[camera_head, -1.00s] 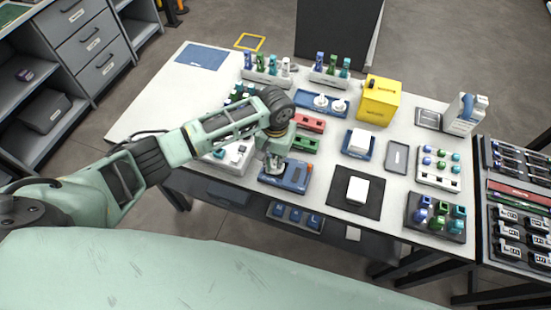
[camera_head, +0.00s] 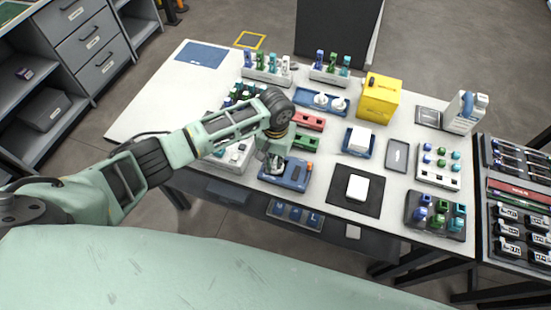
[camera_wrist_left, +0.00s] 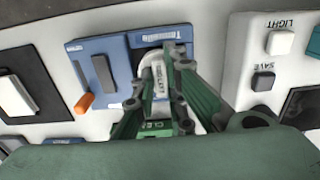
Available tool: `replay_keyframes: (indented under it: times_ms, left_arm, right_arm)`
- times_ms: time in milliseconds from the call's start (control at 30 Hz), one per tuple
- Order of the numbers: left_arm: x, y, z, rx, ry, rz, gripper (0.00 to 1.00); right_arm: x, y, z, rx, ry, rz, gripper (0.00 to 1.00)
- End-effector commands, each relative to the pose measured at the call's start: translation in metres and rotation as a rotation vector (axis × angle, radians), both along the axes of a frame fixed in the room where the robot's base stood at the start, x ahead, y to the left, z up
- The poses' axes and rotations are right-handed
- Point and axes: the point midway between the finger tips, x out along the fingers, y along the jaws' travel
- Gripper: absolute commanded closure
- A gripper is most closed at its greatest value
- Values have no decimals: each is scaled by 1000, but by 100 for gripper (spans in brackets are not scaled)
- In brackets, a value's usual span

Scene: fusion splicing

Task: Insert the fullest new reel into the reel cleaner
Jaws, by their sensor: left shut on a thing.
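The blue device with an orange lever, seemingly the reel cleaner (camera_head: 293,178), lies at the table's front edge. It also shows in the left wrist view (camera_wrist_left: 118,68), with an open bay at its right end. My left gripper (camera_head: 272,163) is over that bay, pointing down. In the left wrist view its fingers (camera_wrist_left: 155,95) are shut on a pale reel with a printed label (camera_wrist_left: 157,78). The reel is at the bay; the fingers hide whether it is fully seated. Two white reels (camera_head: 320,99) (camera_head: 338,103) stand on a blue tray (camera_head: 303,101) behind. My right gripper is not in view.
A green box (camera_head: 304,142) and a red box (camera_head: 310,121) sit close behind the device. A white button panel (camera_wrist_left: 257,70) is beside it. A black mat (camera_head: 345,198) with a white block lies to its right. A yellow box (camera_head: 379,100) stands further back.

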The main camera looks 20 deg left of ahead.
Motion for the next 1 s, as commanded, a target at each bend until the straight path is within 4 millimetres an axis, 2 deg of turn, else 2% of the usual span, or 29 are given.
replay_keyframes:
  times_ms: [733, 767, 1000]
  left_arm:
    - [0, 0, -7, 0, 0, 0, 100]
    - [0, 0, -7, 0, 0, 0, 88]
    - [0, 0, -7, 0, 0, 0, 67]
  right_arm:
    - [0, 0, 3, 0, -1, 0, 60]
    - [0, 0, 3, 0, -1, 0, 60]
    - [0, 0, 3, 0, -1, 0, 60]
